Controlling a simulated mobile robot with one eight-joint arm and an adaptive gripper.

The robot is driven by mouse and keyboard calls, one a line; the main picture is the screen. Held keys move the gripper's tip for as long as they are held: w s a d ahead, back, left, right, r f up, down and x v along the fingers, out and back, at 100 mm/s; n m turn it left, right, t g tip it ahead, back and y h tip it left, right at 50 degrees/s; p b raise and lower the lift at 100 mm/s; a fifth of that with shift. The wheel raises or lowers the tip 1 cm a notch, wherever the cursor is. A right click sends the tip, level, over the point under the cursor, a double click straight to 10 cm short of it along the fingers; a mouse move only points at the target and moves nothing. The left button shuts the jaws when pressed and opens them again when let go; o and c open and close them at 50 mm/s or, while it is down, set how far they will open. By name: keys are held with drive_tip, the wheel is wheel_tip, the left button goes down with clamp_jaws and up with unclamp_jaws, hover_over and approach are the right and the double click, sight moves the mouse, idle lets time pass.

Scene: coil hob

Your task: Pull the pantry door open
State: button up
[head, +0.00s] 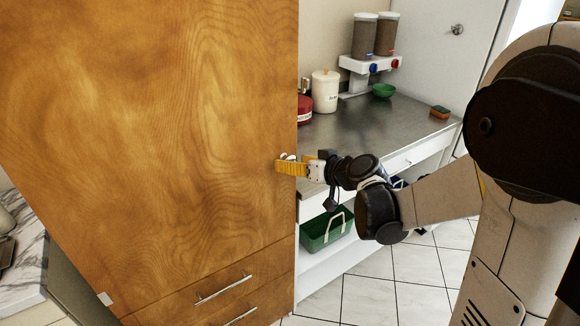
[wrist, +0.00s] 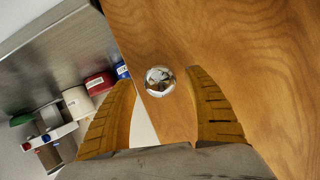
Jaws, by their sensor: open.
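The pantry door (head: 150,120) is a large wooden panel filling the left of the head view, above two drawers. No gap shows along it, so it looks closed. Its round shiny knob (wrist: 159,81) sits near the door's edge in the wrist view. In the wrist view the fingers (wrist: 163,95) are spread, one on each side of the knob. They appear apart from it.
Right of the cabinet is a metal counter (head: 375,125) with a white canister (head: 325,92), a red container, a green bowl (head: 383,90) and a sponge (head: 439,112). A green basket (head: 326,230) stands on the shelf below. Tiled floor (head: 390,290) is clear in front.

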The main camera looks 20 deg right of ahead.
drive_tip(key=shift+x, duration=0.8)
clamp_jaws()
drive_tip(key=shift+s+d, duration=0.1)
drive_tip(key=shift+s, duration=0.05)
